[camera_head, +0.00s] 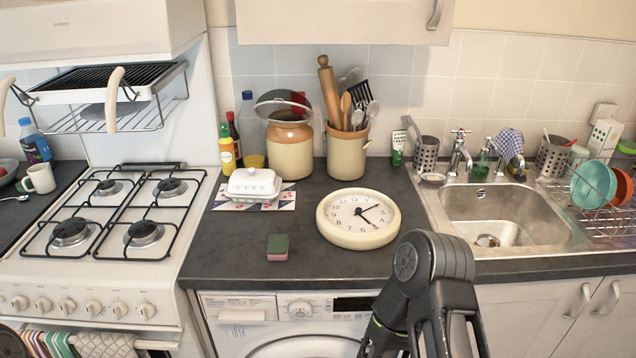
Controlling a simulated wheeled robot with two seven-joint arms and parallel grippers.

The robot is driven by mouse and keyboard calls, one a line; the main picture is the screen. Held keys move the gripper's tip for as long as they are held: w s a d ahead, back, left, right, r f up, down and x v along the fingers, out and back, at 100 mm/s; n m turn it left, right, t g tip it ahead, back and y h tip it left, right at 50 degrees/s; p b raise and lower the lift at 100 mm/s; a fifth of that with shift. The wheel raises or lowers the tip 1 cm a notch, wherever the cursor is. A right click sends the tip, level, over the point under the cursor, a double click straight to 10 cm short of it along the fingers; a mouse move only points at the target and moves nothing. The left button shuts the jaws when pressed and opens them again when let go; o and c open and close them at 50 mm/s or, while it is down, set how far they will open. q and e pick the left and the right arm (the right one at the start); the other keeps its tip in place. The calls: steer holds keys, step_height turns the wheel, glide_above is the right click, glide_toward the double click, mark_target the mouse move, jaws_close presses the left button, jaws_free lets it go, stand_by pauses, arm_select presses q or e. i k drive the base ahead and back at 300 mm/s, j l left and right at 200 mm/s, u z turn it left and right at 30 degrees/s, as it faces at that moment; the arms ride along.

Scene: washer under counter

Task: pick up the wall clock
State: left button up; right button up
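The wall clock (358,218) lies flat, face up, on the dark counter, left of the sink. It has a round cream rim, a white face and dark hands. It is in full view, with nothing on it. A dark part of my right arm rises from the bottom edge, just in front of the counter and below and right of the clock, apart from it in the picture. My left gripper is not in view.
A green and pink sponge (278,247) and a white butter dish (254,184) sit left of the clock. Behind it stand a utensil crock (347,152) and a brown-topped jar (290,150). The sink (505,215) is to the right, the stove (110,215) to the left.

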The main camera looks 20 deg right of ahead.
mark_target(379, 224)
steer(key=z, duration=1.95)
steer(key=i+l, duration=0.15)
steer(key=l, duration=0.15)
steer(key=i+l, duration=0.15)
steer(key=l, duration=0.15)
